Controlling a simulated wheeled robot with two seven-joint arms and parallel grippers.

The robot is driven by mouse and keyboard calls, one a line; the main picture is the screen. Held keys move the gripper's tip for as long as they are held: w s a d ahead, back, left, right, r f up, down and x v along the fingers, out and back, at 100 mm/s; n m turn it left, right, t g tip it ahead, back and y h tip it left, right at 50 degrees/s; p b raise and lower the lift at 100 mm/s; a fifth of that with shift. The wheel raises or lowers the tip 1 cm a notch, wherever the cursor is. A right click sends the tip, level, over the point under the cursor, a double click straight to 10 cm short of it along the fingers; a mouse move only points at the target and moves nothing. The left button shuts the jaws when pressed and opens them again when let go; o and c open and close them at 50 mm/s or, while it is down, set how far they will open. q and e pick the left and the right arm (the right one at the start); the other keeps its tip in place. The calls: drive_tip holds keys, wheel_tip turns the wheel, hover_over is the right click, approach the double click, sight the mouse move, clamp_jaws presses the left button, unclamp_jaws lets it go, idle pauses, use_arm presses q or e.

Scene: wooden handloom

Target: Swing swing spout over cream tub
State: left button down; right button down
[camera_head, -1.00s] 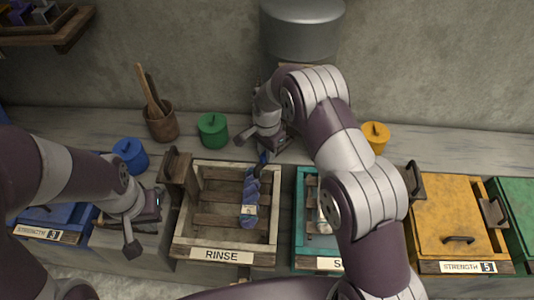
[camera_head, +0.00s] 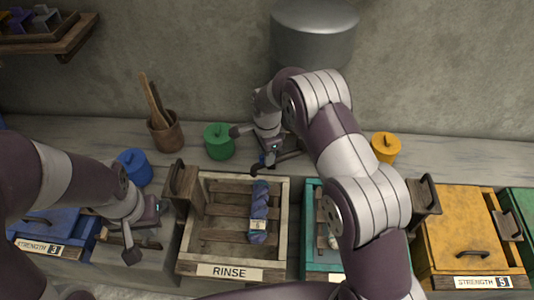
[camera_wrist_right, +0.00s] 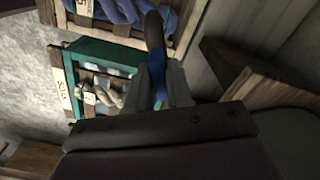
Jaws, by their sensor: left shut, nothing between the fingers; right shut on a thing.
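The cream tub (camera_head: 186,240) is a pale wooden tray marked RINSE with a blue skein (camera_head: 259,205) on its slats. My right gripper (camera_head: 270,157) is just behind the tub's back rim, shut on a dark spout with a blue part. In the right wrist view the spout (camera_wrist_right: 155,35) sticks out from between the fingers (camera_wrist_right: 158,85), pointing toward the cream tub (camera_wrist_right: 180,42). In the head view the spout's dark end (camera_head: 257,170) is close to the back rim; whether it is over it I cannot tell. My left gripper (camera_head: 143,225) is shut and empty, left of the tub.
A teal tub (camera_head: 312,262) with a pale skein stands right of the cream tub, partly behind my right arm. A yellow lidded tub (camera_head: 455,235) is farther right. Green (camera_head: 219,143), blue (camera_head: 134,166) and yellow (camera_head: 386,148) pots line the back. A metal tank (camera_head: 315,35) hangs above.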

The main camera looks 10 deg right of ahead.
drive_tip(key=shift+w+r, duration=0.3)
drive_tip(key=shift+r, duration=0.05)
drive_tip(key=c, duration=1.1)
unclamp_jaws()
drive_tip(key=shift+s+f, duration=0.1)
drive_tip(key=shift+f, duration=0.05)
wheel_tip(320, 180, up, 6)
drive_tip(key=shift+r+b, duration=0.1)
drive_tip(key=shift+b, duration=0.85)
wheel_tip(320, 180, up, 6)
drive_tip(key=p, duration=0.4)
drive_tip(key=shift+r+p, duration=0.25)
drive_tip(key=shift+p, duration=0.05)
